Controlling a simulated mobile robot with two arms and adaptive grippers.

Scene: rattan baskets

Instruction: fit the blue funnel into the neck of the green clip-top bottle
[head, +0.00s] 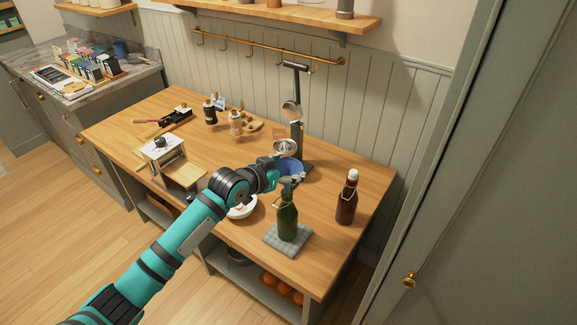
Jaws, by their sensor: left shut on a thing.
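The green clip-top bottle (288,222) stands upright on a grey folded cloth (272,238) near the front right of the wooden worktop. The blue funnel (291,167) shows just above the bottle's mouth, wide end up. My left gripper (289,181) comes in from the left and is shut on the blue funnel. The fingers cover the funnel's lower part and the top of the bottle's neck. I cannot tell whether the spout is in the neck or above it. My right gripper is not in view.
A brown bottle with a white stopper (347,198) stands to the right. A lever press (297,130) stands behind the funnel. A white bowl (242,208) is partly under my left arm. A box-shaped grinder (163,152) stands at left.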

